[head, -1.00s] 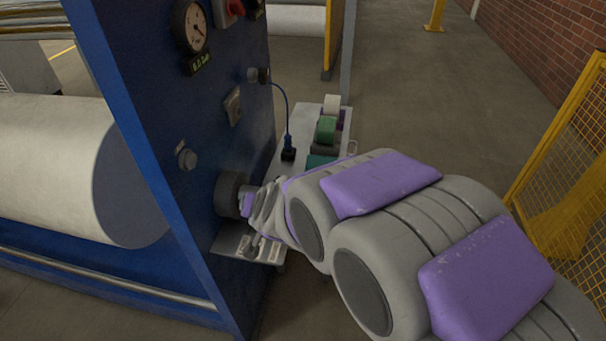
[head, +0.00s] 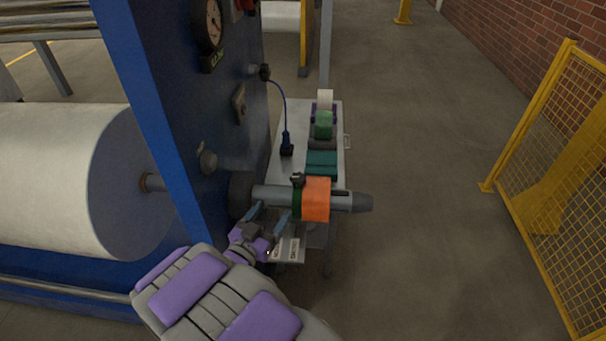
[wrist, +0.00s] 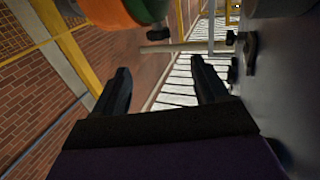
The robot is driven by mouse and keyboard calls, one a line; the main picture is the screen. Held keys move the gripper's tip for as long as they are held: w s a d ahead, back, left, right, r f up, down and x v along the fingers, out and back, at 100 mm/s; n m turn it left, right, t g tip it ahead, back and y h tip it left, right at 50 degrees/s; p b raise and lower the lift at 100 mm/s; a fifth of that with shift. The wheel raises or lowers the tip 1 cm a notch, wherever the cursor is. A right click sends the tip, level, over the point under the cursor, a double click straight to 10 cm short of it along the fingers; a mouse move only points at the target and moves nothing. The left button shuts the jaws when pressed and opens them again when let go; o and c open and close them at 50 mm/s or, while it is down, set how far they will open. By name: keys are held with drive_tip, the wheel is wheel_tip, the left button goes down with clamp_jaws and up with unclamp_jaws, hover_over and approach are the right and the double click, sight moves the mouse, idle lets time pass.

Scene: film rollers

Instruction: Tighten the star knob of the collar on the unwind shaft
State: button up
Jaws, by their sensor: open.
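The unwind shaft (head: 271,196) sticks out to the right from the blue machine frame. An orange sleeve (head: 316,199) sits around it. A dark green collar (head: 297,203) is against the sleeve's left side, with a black star knob (head: 298,180) on top. In the wrist view, the green collar (wrist: 146,9) and orange sleeve (wrist: 112,13) are at the top edge, and the black knob (wrist: 158,33) is beyond the fingers. My gripper (head: 271,211) is open and empty, on the near side of the shaft and left of the collar. It also shows in the wrist view (wrist: 161,77).
A cart (head: 331,140) with tape rolls stands beyond the shaft. A yellow mesh fence (head: 545,190) is at right. The floor between is clear.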

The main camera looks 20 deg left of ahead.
sight(302, 173)
drive_tip(key=w, duration=0.5)
drive_tip(key=w+d+b, duration=0.1)
drive_tip(key=w, duration=0.5)
drive_tip(key=w+d+b, duration=0.1)
drive_tip(key=w, duration=0.5)
drive_tip(key=shift+d, duration=0.2)
drive_tip(key=shift+s, duration=0.1)
drive_tip(key=shift+c, duration=0.3)
drive_tip(key=c, duration=0.9)
